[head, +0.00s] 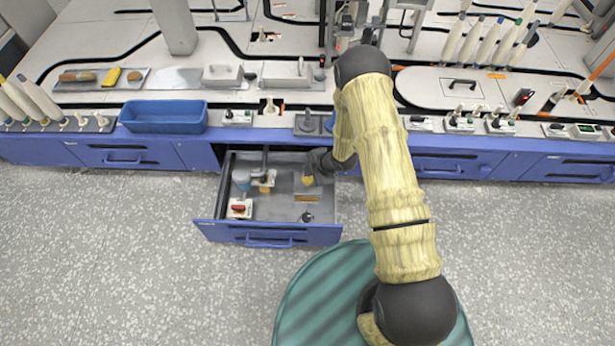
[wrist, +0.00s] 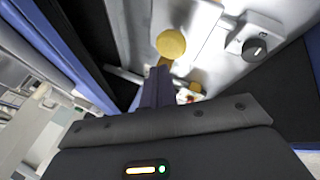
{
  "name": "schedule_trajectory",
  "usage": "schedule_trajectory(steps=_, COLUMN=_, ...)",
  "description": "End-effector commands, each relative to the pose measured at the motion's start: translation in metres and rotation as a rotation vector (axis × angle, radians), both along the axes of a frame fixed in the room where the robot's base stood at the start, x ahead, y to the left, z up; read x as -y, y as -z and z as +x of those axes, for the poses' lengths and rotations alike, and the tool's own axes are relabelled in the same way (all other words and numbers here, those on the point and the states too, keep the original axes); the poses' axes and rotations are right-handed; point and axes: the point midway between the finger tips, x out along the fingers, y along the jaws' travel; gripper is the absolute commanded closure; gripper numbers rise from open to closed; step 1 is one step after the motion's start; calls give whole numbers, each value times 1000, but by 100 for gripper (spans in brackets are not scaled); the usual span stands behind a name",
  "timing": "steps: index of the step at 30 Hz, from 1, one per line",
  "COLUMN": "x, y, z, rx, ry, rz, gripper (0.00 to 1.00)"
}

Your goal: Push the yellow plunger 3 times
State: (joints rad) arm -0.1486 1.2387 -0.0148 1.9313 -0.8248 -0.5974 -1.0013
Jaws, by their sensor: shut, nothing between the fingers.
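The yellow plunger (wrist: 171,44) shows in the wrist view as a round yellow cap just past my fingertips. In the head view a small yellow part (head: 308,180), which looks like the plunger, is in the open drawer (head: 270,236) beside my gripper. My gripper (wrist: 162,68) is shut and empty, with its tips close to the near edge of the cap. I cannot tell whether they touch it. My arm hides part of the drawer's right side in the head view.
The drawer also holds a red switch (head: 238,208), a grey-blue cylinder (head: 241,178) and a black knob (head: 307,216), which also shows in the wrist view (wrist: 255,48). Drawer walls surround my gripper. A blue bin (head: 163,116) stands on the bench above.

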Motion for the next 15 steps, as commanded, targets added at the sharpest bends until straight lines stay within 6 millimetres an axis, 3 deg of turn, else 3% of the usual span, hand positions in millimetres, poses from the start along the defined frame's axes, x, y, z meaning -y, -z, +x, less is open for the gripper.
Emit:
schedule_trajectory(steps=7, x=3, y=12, z=-4, rx=30, ry=36, rz=-188, gripper=100)
schedule_trajectory(steps=15, x=8, y=10, z=-4, rx=87, ry=78, rz=-366, gripper=100)
